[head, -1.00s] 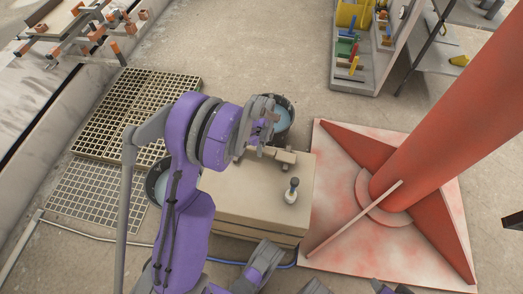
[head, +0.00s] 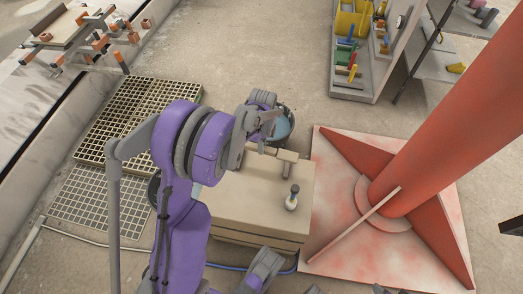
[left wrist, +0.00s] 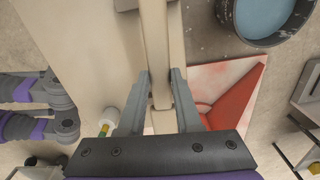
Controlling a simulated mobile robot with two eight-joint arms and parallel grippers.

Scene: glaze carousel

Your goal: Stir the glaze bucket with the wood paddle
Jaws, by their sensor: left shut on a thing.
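My left gripper (head: 264,128) is above the far edge of the beige cabinet, beside the glaze bucket (head: 287,128). In the left wrist view its two fingers (left wrist: 162,74) are shut on a long pale wooden bar, which looks like the wood paddle (left wrist: 156,45). The bucket also shows at the upper right of the left wrist view (left wrist: 262,14), dark with pale blue glaze, off to the side of the gripper. The paddle's far end is hidden.
A red column (head: 430,150) on a stained base stands right. Floor grates (head: 95,205) lie left, and a tool shelf (head: 350,85) stands at the back.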

